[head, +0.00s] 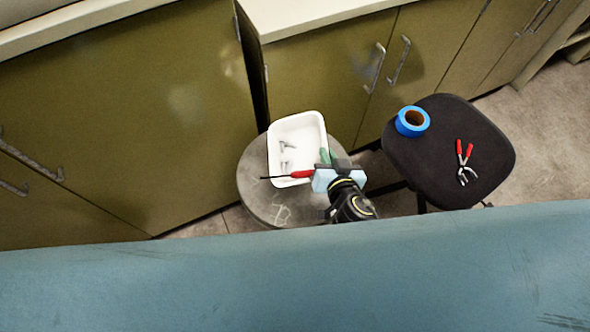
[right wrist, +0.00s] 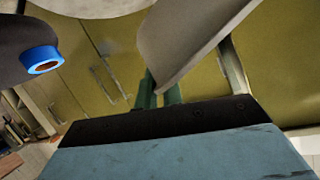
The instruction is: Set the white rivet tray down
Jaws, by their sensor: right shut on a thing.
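The white rivet tray (head: 312,133) shows in the head view over the round grey stool, with a few small grey pieces in it. My right gripper (head: 325,157) is shut on its near right rim. In the right wrist view the green fingers (right wrist: 160,95) are at the tray's wall (right wrist: 185,45), which looks tilted there. I cannot tell whether the tray touches the stool top. My left gripper is not in view.
The round stool (head: 252,190) has bare top left of and below the tray. A red-handled tool (head: 301,175) crosses the tray's near edge. A black seat (head: 450,125) holds blue tape (head: 412,121) and red-handled pliers (head: 464,160). Olive cabinets (head: 130,110) stand behind; a blue panel (head: 290,275) spans the front.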

